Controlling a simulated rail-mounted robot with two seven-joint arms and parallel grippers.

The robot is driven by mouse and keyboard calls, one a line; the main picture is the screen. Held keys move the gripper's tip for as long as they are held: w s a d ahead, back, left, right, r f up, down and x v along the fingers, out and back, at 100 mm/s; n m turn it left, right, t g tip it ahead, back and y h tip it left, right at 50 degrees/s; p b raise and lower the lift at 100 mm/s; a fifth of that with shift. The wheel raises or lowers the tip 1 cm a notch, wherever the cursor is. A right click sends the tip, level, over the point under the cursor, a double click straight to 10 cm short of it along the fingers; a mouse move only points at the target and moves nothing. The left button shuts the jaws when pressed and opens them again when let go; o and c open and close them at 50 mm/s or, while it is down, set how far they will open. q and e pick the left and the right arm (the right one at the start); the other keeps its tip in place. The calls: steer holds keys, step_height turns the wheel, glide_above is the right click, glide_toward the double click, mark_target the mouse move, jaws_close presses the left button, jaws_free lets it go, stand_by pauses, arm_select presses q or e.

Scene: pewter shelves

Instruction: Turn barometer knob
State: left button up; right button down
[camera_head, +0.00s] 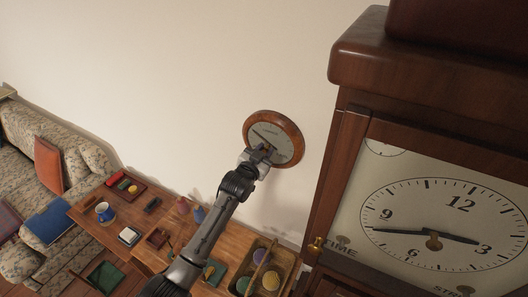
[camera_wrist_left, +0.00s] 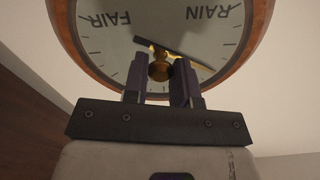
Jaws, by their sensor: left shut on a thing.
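The barometer (camera_head: 284,133) is a round dial with a wooden rim, mounted on the pale wall. In the left wrist view its dial (camera_wrist_left: 105,48) shows upside down with the words FAIR and RAIN. A brass knob (camera_wrist_left: 158,68) sits at the dial's centre, with a dark hand and a brass hand by it. My left gripper (camera_head: 262,152) is at the dial's lower left in the head view. In the left wrist view its dark fingers (camera_wrist_left: 160,84) stand on either side of the knob, shut on it. My right gripper is not in view.
A tall wooden clock (camera_head: 350,130) stands close on the right. Below are a wooden table (camera_head: 222,228) with small items, a basket (camera_head: 284,258) and a patterned sofa (camera_head: 25,125). The wall around the barometer is bare.

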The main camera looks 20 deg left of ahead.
arm_select(q)
steer(key=o, duration=0.9)
steer(key=shift+s, duration=0.1)
steer(key=shift+s+a+b, duration=0.3)
steer(key=shift+s+b, duration=0.15)
steer(key=shift+s, duration=1.8)
steer(key=shift+s+a+b, duration=0.35)
steer(key=shift+s+b, duration=0.15)
steer(key=shift+s, duration=1.75)
steer(key=shift+s+a+b, duration=0.3)
steer(key=shift+s+b, duration=0.15)
steer(key=shift+s, duration=1.8)
steer(key=s+f+n+g+p, duration=0.1)
steer(key=s+f+g, duration=0.3)
steer(key=s, duration=0.9)
steer(key=s+d+f+g+y+p, duration=0.1)
steer(key=s+f+g+p, duration=0.2)
steer(key=s, duration=1)
steer(key=s+d+f+n+g+y+p, duration=0.1)
steer(key=s+f+g, duration=0.6)
steer(key=s, duration=0.7)
step_height(320, 180, down, 2)
steer(key=shift+s+f+n+p, duration=0.1)
steer(key=shift+f+n+p, duration=0.15)
steer(key=shift+p, duration=0.45)
